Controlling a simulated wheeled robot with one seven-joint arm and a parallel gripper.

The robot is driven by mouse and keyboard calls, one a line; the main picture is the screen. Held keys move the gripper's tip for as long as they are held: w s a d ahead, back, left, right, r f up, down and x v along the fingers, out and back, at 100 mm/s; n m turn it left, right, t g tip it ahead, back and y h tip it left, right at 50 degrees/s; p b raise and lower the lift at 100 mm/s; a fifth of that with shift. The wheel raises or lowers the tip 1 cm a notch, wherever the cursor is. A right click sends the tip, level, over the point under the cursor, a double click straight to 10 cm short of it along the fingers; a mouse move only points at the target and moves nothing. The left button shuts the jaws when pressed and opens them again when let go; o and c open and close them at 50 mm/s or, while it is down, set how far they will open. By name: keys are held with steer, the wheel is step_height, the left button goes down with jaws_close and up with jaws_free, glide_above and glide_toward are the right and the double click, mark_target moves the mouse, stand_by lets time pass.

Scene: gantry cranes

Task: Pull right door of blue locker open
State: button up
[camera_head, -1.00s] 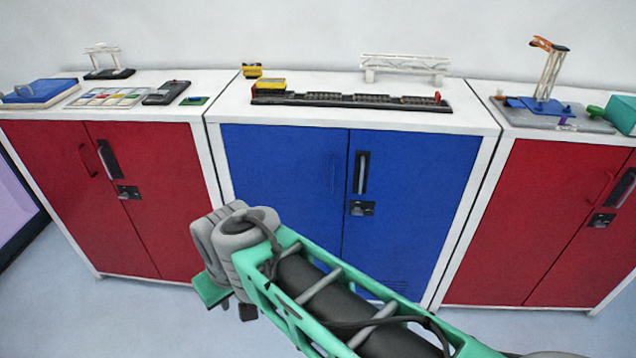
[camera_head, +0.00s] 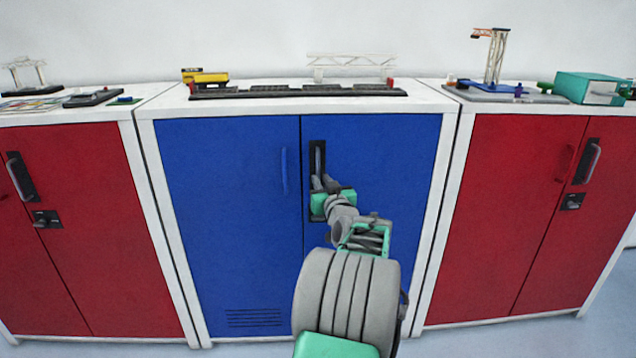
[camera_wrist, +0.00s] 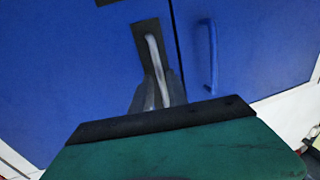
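The blue locker (camera_head: 230,210) stands in the middle with both doors shut. Its right door (camera_head: 400,180) carries a grey bar handle (camera_head: 318,160) on a dark plate, close to the seam between the doors. My gripper (camera_head: 324,184) is at the lower part of this handle and hides the lock area below it. In the wrist view, the handle (camera_wrist: 153,50) runs down toward my grey fingers (camera_wrist: 158,92), which lie close beside it. Whether they grip it is unclear. The left door has a thin blue handle (camera_head: 284,171), which also shows in the wrist view (camera_wrist: 212,55).
Red lockers stand close on the left (camera_head: 80,190) and right (camera_head: 520,200). On the blue locker's white top are a black track base (camera_head: 300,91), a yellow model (camera_head: 205,78) and a white truss bridge (camera_head: 350,66). Pale floor shows in front at right.

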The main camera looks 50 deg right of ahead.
mark_target(319, 176)
steer(key=x, duration=0.4)
jaws_close()
stand_by(1.4)
